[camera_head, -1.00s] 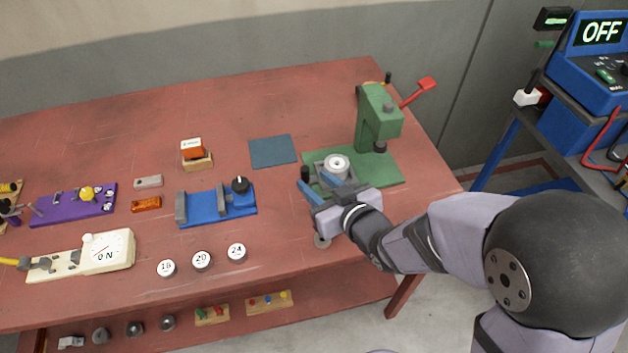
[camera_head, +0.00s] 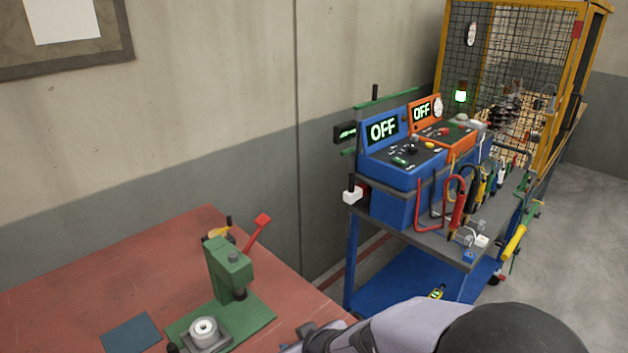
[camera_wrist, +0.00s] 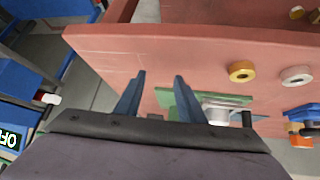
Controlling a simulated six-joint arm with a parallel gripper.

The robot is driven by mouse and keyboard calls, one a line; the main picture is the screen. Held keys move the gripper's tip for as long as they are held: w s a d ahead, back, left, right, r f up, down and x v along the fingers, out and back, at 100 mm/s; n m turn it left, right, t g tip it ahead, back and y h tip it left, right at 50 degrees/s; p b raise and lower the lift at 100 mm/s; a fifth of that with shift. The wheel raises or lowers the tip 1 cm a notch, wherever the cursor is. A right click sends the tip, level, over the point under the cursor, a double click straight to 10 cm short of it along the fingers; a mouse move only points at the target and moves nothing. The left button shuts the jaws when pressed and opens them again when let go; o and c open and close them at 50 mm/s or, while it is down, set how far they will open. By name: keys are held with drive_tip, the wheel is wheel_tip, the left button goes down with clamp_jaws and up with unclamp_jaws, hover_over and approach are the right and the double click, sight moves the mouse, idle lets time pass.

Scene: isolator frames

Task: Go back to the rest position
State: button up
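My gripper (camera_wrist: 157,98) shows in the wrist view with its two blue fingers spread apart and nothing between them. In the head view only my arm shows clearly at the bottom edge, and most of the gripper is cut off or hidden. The green press (camera_head: 230,270) stands on the red table (camera_head: 90,285) with its red lever raised. A round pale metal part (camera_head: 203,328) sits in the fixture on the press's green base. My gripper is apart from this part, to its right in the head view.
A blue cart (camera_head: 352,262) with blue and orange instruments, both reading OFF, and hanging leads stands right of the table. A yellow-framed mesh cage (camera_head: 520,50) is behind it. A dark blue mat (camera_head: 131,333) lies left of the press. The wrist view shows a brass ring (camera_wrist: 241,72).

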drive_tip(key=s+d+r+m+g+h+p, duration=0.2)
drive_tip(key=s+d+m+g, duration=0.4)
drive_tip(key=s+d, duration=0.9)
drive_tip(key=d+g+h, duration=0.1)
drive_tip(key=d, duration=0.2)
drive_tip(key=shift+s+d+m+h, duration=0.25)
drive_tip(key=shift+d+m+h, duration=0.1)
drive_tip(key=shift+m+h, duration=0.05)
